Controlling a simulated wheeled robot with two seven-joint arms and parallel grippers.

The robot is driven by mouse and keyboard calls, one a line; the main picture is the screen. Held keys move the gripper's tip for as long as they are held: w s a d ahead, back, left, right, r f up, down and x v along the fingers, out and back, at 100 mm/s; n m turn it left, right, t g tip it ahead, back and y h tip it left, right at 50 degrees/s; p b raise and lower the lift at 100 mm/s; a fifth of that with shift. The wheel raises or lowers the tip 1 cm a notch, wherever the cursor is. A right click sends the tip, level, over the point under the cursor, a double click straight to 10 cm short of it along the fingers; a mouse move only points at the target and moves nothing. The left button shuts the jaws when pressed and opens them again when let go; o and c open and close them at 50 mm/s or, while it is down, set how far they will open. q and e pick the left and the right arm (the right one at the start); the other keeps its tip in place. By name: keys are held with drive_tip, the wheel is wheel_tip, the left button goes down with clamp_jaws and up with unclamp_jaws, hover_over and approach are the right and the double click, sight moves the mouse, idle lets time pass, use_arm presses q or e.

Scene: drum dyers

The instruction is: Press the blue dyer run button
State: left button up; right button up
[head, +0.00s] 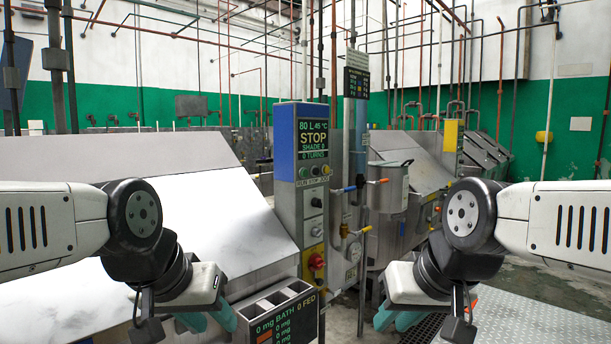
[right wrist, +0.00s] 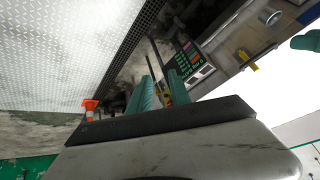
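The blue dyer's control box (head: 299,150) stands near the middle of the head view, with a blue side and a grey front. Its screen (head: 313,138) reads STOP, SHADE 0 and 0 TURNS. Below it is a row of small buttons above a RUN STOP JOG label; the green button (head: 303,172) is at the left. My left gripper (head: 207,319) is low, left of the box and apart from it. My right gripper (head: 396,318) is low, right of the box. Both show two separated teal fingers with nothing between them. The right fingers also show in the right wrist view (right wrist: 163,92).
A black bath box (head: 285,318) with open compartments sits below the panel, near my left gripper. A red knob on yellow (head: 316,262) and pipes with coloured handles are beside the panel. A metal drum (head: 389,187) stands behind. Tread-plate floor (head: 540,318) lies right.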

clamp_jaws()
idle(1.4)
